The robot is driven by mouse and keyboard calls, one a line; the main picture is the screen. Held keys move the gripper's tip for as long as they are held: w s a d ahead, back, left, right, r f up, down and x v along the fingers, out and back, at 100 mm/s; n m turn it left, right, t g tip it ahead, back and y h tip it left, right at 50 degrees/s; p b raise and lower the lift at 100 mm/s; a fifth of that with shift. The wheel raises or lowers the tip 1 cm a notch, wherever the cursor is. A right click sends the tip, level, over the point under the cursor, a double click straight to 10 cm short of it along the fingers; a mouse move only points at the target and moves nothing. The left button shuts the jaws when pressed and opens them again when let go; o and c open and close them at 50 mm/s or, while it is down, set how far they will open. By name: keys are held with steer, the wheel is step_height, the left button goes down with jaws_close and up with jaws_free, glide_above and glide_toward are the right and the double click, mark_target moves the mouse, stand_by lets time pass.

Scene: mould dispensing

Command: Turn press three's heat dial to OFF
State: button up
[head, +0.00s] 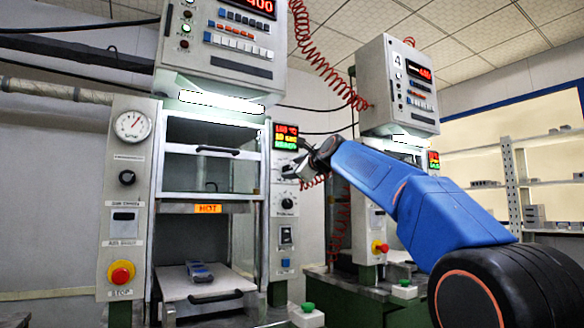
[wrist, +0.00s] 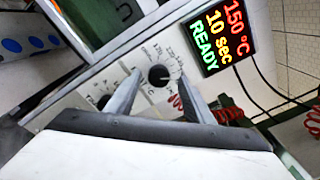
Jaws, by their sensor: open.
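The near press (head: 210,160), taken as press three, has a control strip on its right post; its own number is out of view. A black round dial (wrist: 158,75) with printed marks around it is on this strip in the wrist view. My gripper (wrist: 160,80) is open, its two fingers pointing at this dial from either side, apparently short of gripping it. In the head view my gripper (head: 305,165) is at the strip's upper part and largely covers that dial. A lower dial (head: 287,203) is visible below. The dial's setting is too small to read.
A display (wrist: 225,38) beside the dial reads 150 °C, 10 sec, READY. A HOT sign (head: 208,209) glows on the press. A red stop button (head: 121,273) is on the left post. Press four (head: 398,85) stands behind right. Red coiled hoses (head: 325,60) hang nearby.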

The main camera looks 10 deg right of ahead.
steer(key=shift+x, duration=0.8)
steer(key=c, duration=1.1)
steer(key=shift+o, duration=0.3)
